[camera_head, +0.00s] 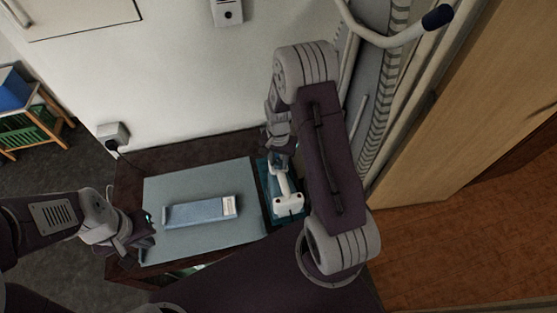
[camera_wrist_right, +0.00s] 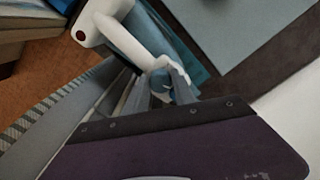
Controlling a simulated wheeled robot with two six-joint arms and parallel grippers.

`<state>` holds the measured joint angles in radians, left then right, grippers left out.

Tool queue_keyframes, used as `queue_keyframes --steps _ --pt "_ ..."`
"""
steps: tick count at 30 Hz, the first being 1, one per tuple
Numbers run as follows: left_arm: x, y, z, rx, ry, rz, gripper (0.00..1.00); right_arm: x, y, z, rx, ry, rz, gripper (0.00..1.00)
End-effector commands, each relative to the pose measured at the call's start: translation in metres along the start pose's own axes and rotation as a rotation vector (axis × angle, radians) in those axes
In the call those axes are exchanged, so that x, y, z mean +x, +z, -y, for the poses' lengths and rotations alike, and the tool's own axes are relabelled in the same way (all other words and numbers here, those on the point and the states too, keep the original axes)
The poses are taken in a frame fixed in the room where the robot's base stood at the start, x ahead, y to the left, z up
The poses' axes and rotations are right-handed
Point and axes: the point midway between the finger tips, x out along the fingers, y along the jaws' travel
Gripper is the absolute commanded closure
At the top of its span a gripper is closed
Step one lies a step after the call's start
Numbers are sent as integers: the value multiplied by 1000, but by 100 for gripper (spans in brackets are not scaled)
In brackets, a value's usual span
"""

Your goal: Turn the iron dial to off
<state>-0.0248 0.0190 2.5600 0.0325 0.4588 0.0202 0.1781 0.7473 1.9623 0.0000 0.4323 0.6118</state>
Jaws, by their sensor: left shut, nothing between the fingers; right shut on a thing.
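The iron (camera_head: 286,196) is white and blue and sits on a teal rest at the right side of the table. In the right wrist view the iron's white handle (camera_wrist_right: 130,38) curves down toward my fingers. A small round blue-grey dial (camera_wrist_right: 160,80) shows between the fingertips, and its marking cannot be read. My right gripper (camera_head: 279,152) is at the far end of the iron, shut on the dial; it also shows in the right wrist view (camera_wrist_right: 163,88). My left gripper (camera_head: 150,226) is shut and empty at the table's left edge.
A wall socket with a plug (camera_head: 113,134) is behind the table at the left. A white wall stands close behind; a wooden panel (camera_head: 480,110) rises at the right.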

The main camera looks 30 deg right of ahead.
Motion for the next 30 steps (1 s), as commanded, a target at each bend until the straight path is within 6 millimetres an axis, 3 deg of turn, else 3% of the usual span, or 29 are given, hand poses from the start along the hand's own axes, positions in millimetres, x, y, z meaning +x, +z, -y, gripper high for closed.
queue_keyframes --steps 30 --pt "-17 -2 0 0 0 0 100 -1 -2 -2 -957 0 -2 100"
